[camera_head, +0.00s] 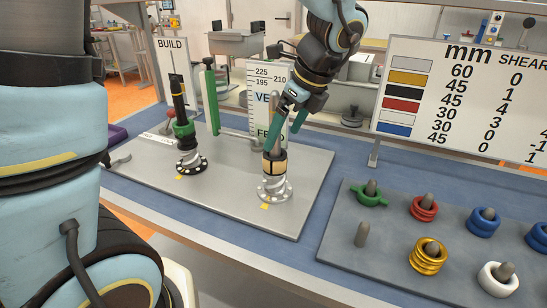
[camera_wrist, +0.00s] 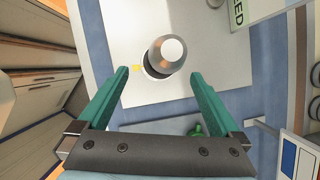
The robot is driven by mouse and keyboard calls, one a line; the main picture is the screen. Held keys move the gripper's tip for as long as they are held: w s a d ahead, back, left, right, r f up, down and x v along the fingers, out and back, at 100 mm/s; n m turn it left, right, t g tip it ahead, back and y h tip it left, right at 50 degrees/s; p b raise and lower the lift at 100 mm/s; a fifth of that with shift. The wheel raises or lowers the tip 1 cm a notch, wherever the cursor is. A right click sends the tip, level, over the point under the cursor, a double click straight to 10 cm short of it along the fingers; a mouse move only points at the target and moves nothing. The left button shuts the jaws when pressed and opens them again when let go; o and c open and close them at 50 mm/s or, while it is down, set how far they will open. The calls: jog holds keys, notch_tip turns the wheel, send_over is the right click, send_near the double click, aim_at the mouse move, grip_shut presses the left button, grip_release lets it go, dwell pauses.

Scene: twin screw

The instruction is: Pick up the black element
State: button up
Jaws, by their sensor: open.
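My gripper (camera_head: 284,138) is over the right-hand post on the grey build plate, with its teal fingers pointing down. In the wrist view my gripper (camera_wrist: 160,74) is open, and the grey post top (camera_wrist: 165,55) shows beyond the fingertips, with nothing held. This right post (camera_head: 274,110) carries a tan-and-dark collar (camera_head: 274,164) above a silver screw base (camera_head: 275,188). I cannot tell for certain which dark part is the black element.
The parts plate (camera_head: 335,246) at right holds green (camera_head: 370,198), red (camera_head: 424,211), blue (camera_head: 483,225), gold (camera_head: 428,262) and white (camera_head: 498,283) elements on pegs. One peg (camera_head: 361,234) is bare. A sign (camera_head: 465,105) and a height gauge (camera_head: 264,75) stand behind.

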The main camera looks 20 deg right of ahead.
aim_at(279, 148)
jog(key=shift+s+p+x, duration=0.2)
jog(key=shift+p+x, duration=0.55)
jog(key=shift+x, duration=2.65)
jog(key=shift+d+f, duration=0.1)
jog(key=shift+d, duration=0.05)
grip_shut()
